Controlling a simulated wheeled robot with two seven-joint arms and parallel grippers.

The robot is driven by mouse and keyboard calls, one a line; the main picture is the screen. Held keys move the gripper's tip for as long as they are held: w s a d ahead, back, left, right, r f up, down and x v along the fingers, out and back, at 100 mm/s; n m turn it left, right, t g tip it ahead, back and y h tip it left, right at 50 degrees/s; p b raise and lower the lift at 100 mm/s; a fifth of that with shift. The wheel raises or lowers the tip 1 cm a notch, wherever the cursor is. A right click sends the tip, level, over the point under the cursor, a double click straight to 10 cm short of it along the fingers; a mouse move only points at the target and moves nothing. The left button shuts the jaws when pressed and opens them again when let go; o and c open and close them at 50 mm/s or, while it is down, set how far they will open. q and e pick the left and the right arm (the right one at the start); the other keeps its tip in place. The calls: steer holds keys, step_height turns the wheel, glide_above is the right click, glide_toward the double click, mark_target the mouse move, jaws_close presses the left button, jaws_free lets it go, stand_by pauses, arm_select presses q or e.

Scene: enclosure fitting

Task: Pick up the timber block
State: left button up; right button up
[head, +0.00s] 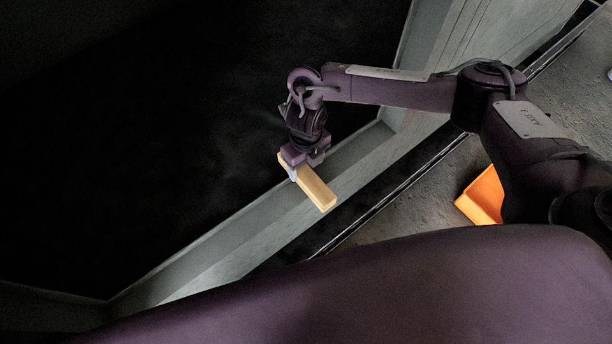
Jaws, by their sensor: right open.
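The timber block (316,190) is a pale yellow-brown bar lying at a slant near the grey ledge in the middle of the head view. My right gripper (294,174) points down over the block's upper left part. Its jaws are open, with a fingertip showing at the near side of the block. The gripper body hides part of the block's far end. I cannot tell whether the fingers touch it. My left gripper is not in view.
A grey ledge (232,226) runs diagonally beside a deep dark area at left. An orange object (484,196) sits on the rough grey floor (412,214) at right, partly behind my right arm. A dark narrow gap runs along the ledge.

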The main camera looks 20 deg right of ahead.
mark_target(306, 174)
steer(key=f, duration=0.4)
steer(key=shift+s+p, duration=0.3)
steer(key=shift+p, duration=0.1)
steer(key=shift+w+a+f, duration=0.1)
steer(key=shift+f, duration=0.4)
steer(key=c, duration=1.1)
steer(key=shift+c, duration=0.5)
steer(key=shift+r, duration=0.2)
